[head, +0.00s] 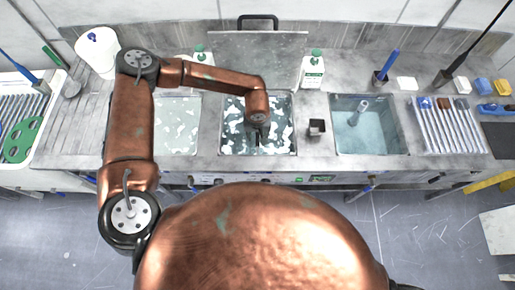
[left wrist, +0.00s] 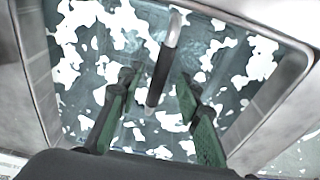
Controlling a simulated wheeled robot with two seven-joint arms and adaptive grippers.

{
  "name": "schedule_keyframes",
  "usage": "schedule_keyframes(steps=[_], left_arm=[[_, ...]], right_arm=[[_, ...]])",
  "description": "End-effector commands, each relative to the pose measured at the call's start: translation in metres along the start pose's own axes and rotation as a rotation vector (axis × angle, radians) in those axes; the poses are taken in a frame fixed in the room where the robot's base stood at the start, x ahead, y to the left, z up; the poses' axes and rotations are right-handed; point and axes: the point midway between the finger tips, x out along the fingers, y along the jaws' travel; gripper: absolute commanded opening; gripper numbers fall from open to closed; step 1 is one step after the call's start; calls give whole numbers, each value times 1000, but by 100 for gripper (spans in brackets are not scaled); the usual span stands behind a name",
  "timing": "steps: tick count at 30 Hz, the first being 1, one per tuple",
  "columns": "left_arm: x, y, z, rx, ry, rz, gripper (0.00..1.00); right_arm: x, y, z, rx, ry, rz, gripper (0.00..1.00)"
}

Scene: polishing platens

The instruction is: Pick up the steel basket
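In the left wrist view a dark bar with paler ends (left wrist: 165,62), which looks like a handle of the steel basket, lies between the fingers of my left gripper (left wrist: 157,85). The green-padded fingers are apart, one on each side of the bar, with gaps showing. The basket's body cannot be made out under the foamy water. In the head view my left gripper (head: 258,135) points down over the middle sink (head: 292,150) and hides part of it. My right gripper is not in view.
A bottle with a green cap (head: 313,70) and a small metal cup (head: 317,127) stand close to the middle sink. The right sink (head: 385,140) holds clear bluish water. A foamy left sink (head: 178,125) lies beside my left arm. A panel with a black handle (head: 258,20) stands behind.

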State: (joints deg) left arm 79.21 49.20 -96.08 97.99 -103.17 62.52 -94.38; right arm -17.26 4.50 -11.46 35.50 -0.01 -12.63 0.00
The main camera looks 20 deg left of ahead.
Motion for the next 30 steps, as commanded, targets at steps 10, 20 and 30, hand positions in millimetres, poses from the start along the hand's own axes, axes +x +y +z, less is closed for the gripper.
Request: schedule_keyframes(steps=[10,20,30], left_arm=[[16,1,0,1,0,1,32],[16,1,0,0,0,1,9],[15,0,0,0,0,0,0]], right_arm=[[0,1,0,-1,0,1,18],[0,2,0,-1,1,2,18],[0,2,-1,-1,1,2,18]])
